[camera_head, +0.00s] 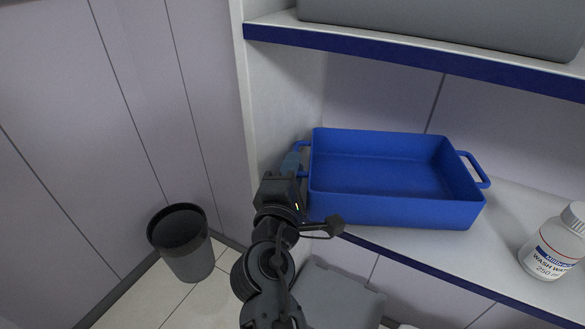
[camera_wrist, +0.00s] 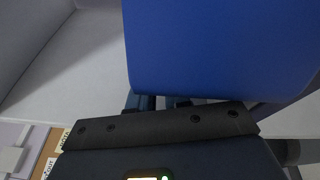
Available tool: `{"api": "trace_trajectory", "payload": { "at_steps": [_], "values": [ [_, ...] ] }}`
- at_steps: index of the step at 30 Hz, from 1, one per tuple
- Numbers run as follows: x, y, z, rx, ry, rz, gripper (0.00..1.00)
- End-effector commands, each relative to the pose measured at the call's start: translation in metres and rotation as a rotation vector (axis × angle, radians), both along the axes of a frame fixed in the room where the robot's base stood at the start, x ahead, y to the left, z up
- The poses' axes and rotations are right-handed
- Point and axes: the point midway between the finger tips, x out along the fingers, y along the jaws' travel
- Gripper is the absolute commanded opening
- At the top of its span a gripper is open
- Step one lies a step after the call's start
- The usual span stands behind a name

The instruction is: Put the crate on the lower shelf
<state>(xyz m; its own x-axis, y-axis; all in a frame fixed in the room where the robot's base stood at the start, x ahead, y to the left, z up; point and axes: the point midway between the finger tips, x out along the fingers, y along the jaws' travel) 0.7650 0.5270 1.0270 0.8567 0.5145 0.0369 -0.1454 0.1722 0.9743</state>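The blue crate (camera_head: 385,209) is open-topped and looks empty. It is level at the left end of the shelf (camera_head: 500,255) below the upper one, its front near the shelf's edge; I cannot tell whether it rests or hovers slightly. My gripper (camera_head: 293,164) is at the crate's left handle and appears shut on it; the fingers partly hide the handle. In the wrist view the crate's blue wall (camera_wrist: 220,45) fills the upper middle, with my fingertips (camera_wrist: 160,102) close together against its lower edge.
A white wash bottle (camera_head: 556,245) stands on the same shelf at the right. A grey box (camera_head: 450,22) sits on the upper shelf (camera_head: 420,62). A black bin (camera_head: 185,245) stands on the floor at the left. A grey lidded box (camera_head: 340,295) is below the crate's shelf.

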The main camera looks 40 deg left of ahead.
Motion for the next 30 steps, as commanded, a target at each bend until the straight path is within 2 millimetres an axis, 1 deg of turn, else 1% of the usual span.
{"api": "trace_trajectory", "payload": {
  "at_steps": [1, 6, 8, 17, 20, 23, 30],
  "values": [
    [0.0, 0.0, -0.001, 0.0, 0.001, 0.0, 0.22],
    [0.0, 0.0, -0.001, -0.001, 0.0, 0.0, 0.38],
    [0.0, 0.0, 0.0, -0.001, 0.0, 0.0, 0.43],
    [-0.004, -0.002, -0.001, -0.001, 0.0, 0.001, 0.43],
    [-0.013, -0.007, -0.002, -0.002, -0.001, 0.002, 0.43],
    [-0.028, -0.017, -0.004, -0.002, 0.001, 0.002, 0.43],
    [-0.07, -0.042, -0.006, -0.001, 0.001, 0.002, 0.43]
  ]
}}
